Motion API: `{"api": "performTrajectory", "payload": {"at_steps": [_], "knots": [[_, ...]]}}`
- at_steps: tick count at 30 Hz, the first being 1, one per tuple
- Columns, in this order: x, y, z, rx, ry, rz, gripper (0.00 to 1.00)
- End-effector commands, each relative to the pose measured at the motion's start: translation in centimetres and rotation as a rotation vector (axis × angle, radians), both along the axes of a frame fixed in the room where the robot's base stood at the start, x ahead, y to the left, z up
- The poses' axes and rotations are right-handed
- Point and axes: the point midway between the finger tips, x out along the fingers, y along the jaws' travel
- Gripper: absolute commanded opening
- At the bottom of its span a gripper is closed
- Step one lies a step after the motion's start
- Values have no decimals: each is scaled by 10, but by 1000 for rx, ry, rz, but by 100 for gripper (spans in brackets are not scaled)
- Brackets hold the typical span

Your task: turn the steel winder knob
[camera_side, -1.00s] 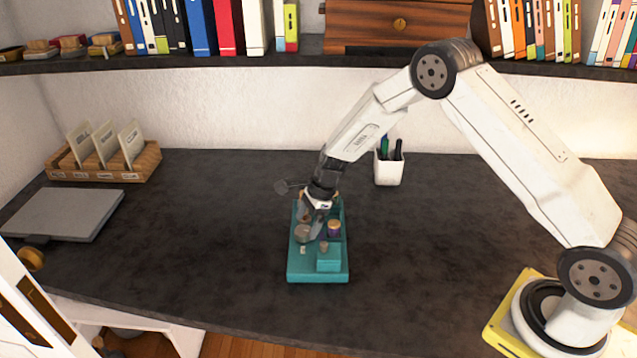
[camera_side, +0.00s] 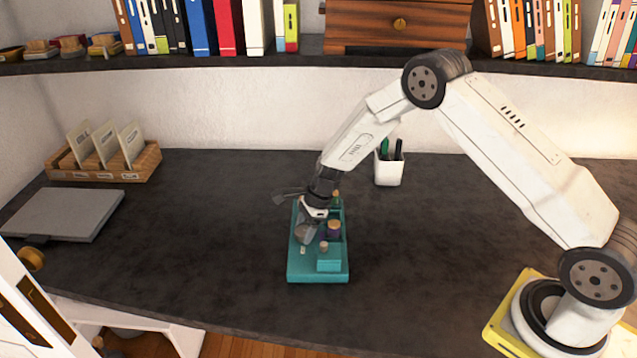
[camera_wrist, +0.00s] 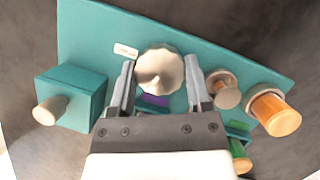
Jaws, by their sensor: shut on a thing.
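The steel winder knob (camera_wrist: 160,70) is a pale grey, scalloped round knob on a teal base (camera_wrist: 85,25). A small white label (camera_wrist: 125,50) sits beside it. My gripper (camera_wrist: 159,66) has one finger on each side of the knob and is shut on it. In the side view my gripper (camera_side: 309,230) reaches down over the middle of the teal base (camera_side: 302,273), and the knob (camera_side: 301,233) is partly hidden by the fingers.
The base also bears a teal block with a small knob (camera_wrist: 50,110), an orange-topped knob (camera_wrist: 275,112), a copper-coloured knob (camera_wrist: 226,92), a green part (camera_wrist: 240,158) and a purple part (camera_wrist: 155,101). A white pen cup (camera_side: 389,170) stands behind. The desk around the base is clear.

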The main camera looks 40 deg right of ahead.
Motion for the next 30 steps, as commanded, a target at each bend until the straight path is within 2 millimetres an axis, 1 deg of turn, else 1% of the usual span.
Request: {"api": "performTrajectory", "payload": {"at_steps": [8, 14, 20, 30], "knots": [[0, 0, 0, 0, 1, 33, 5], [1, 0, 0, 1, 1, 120, 5], [1, -1, 0, 1, 1, 260, 5], [3, 0, 0, 1, 1, 576, 5]]}}
